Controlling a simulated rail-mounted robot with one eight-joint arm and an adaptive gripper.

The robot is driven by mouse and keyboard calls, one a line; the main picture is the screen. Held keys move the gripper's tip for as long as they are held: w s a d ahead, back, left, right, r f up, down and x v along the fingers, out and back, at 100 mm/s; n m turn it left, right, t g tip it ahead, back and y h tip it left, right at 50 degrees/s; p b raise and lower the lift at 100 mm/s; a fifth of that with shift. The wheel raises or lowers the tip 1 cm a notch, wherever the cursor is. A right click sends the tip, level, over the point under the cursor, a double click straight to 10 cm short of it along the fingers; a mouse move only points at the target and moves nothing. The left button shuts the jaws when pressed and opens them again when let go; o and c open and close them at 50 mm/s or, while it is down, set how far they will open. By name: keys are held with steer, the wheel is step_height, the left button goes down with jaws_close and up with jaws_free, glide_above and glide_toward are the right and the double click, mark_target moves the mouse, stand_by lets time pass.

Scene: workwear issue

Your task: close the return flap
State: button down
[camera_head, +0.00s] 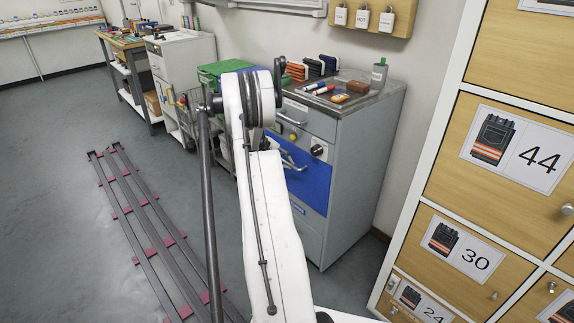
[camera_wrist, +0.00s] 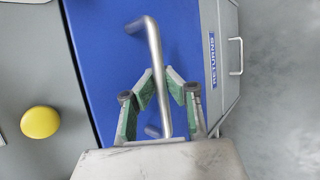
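The return flap (camera_head: 312,188) is a blue panel on the front of the grey cabinet, with a blue label. In the wrist view, the flap (camera_wrist: 100,55) fills the middle, and its "RETURNS" label (camera_wrist: 213,60) is to the right. A metal bar handle (camera_wrist: 153,45) stands out from it. My gripper (camera_wrist: 160,72) has its green-padded fingers on both sides of the bar, drawn in close and seemingly shut on it. In the head view my white arm hides the gripper and part of the flap. A dark gap shows along one flap edge; how far it stands out is unclear.
A yellow button (camera_wrist: 40,122) and a black knob (camera_head: 318,151) are on the cabinet front above the flap. Markers and other small things lie on the cabinet top (camera_head: 372,92). Numbered wooden lockers (camera_head: 452,215) stand at right. The floor (camera_head: 75,230) at left holds rails.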

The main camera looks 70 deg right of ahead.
steer(key=shift+d+r, duration=0.15)
steer(key=c, duration=2)
jaws_free()
steer(key=shift+s, duration=0.1)
steer(key=shift+c, duration=0.2)
steer(key=v, duration=1.2)
